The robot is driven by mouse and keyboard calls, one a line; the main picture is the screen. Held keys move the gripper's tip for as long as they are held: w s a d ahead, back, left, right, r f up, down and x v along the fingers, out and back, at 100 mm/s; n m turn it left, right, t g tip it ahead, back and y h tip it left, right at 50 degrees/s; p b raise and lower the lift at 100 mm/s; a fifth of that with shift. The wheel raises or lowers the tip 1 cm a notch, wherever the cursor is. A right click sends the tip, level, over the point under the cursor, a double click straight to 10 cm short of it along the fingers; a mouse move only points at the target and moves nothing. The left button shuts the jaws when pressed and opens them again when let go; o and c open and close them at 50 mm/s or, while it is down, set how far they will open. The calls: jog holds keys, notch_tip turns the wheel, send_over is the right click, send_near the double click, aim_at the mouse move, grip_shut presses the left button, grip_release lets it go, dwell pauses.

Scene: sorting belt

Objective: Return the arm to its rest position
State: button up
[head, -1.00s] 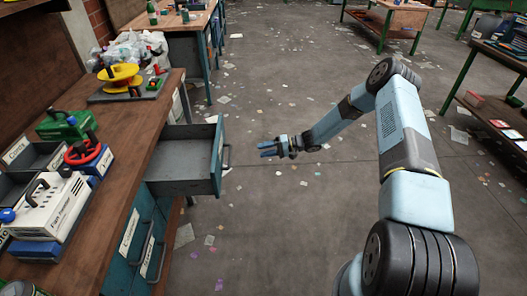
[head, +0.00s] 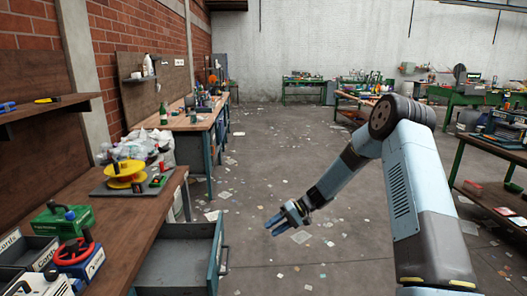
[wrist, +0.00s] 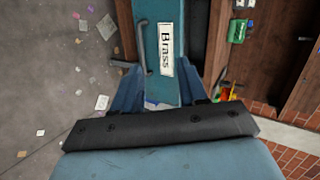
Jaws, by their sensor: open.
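My gripper (head: 281,221) hangs in the air over the open floor in the head view, to the right of the pulled-out drawer. My arm reaches up from the lower right and bends down to it. Its blue fingers are apart with nothing between them. In the wrist view my gripper (wrist: 155,90) shows at the bottom of a blue drawer front labelled "Brass" (wrist: 167,50); I cannot tell from this view how far apart they are. The open drawer (head: 178,262) looks empty in the part I can see.
The workbench (head: 125,235) on the left holds a yellow spool (head: 125,172), a green case (head: 62,222) and a red-handled device (head: 77,255). A second bench (head: 190,122) stands behind. A shelf unit (head: 490,185) is at the right. The floor between is clear except for scattered paper scraps.

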jog(key=s+d+r+t+h, duration=0.1)
jog(key=s+d+r+h, duration=0.15)
jog(key=s+r, duration=0.5)
jog(key=s+d+r+t+h, duration=0.15)
jog(key=s+d+r, duration=0.25)
jog(key=r, duration=0.6)
jog(key=s+d+r+t+h, duration=0.1)
jog(key=s+d+r+h, duration=0.3)
jog(key=r, duration=0.5)
jog(key=s+d+r+m+t+h, duration=0.1)
jog(key=s+d+r, duration=0.2)
jog(key=s, duration=0.4)
jog(key=s+d+r+m+t+h, duration=0.1)
jog(key=s+d+r+t, duration=0.1)
jog(key=s, duration=0.6)
jog(key=s+d+r+m+t+h, duration=0.1)
jog(key=s+d+r+t, duration=0.1)
jog(key=s, duration=0.6)
jog(key=shift+d+r, duration=0.8)
jog(key=shift+r, duration=0.1)
jog(key=shift+s+a, duration=0.1)
